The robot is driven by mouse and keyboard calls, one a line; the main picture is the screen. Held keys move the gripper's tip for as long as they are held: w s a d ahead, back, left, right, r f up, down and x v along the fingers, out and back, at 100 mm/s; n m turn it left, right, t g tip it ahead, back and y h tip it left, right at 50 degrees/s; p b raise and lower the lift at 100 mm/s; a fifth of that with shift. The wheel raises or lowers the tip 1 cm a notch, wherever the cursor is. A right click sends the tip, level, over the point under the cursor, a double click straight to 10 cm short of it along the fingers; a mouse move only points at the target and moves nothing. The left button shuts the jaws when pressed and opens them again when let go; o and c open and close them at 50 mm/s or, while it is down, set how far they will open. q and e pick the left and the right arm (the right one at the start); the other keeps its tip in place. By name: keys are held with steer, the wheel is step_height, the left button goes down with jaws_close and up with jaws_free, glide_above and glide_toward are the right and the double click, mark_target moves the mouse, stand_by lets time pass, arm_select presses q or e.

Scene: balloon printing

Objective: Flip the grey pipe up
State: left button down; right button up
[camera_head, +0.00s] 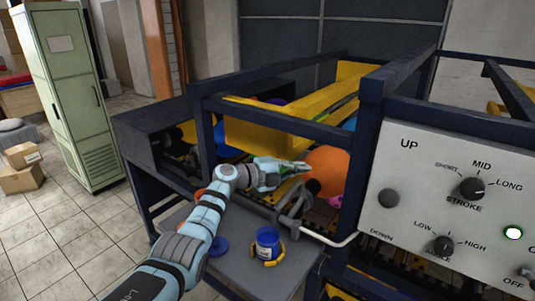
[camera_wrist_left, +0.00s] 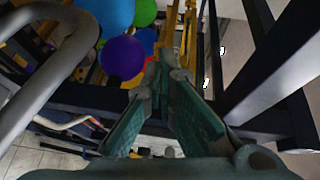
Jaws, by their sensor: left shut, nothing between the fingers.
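The grey pipe (camera_head: 294,208) is a bent tube at the front of the blue-framed machine, partly hidden by parts around it. In the left wrist view a large curved grey pipe (camera_wrist_left: 57,74) fills the left side, close to the camera. My left gripper (camera_head: 303,168) is shut and empty, just above the pipe in the head view, pointing right toward the machine's inside. Its green-padded fingers (camera_wrist_left: 168,72) show in the left wrist view, with the pipe to their left and not between them. My right gripper is not in view.
An orange balloon (camera_head: 328,170) lies behind the gripper inside the frame. A yellow beam (camera_head: 270,137) and dark blue bars (camera_head: 290,125) surround it. A blue jar (camera_head: 267,243) stands on the grey shelf (camera_head: 238,268). A control panel (camera_head: 440,195) is at the right.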

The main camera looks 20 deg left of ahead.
arm_select(q)
steer(key=s+a+r, duration=0.4)
steer(key=a, duration=0.1)
steer(key=shift+s+r, duration=0.2)
steer(key=shift+r, duration=0.2)
steer(key=shift+w, duration=0.1)
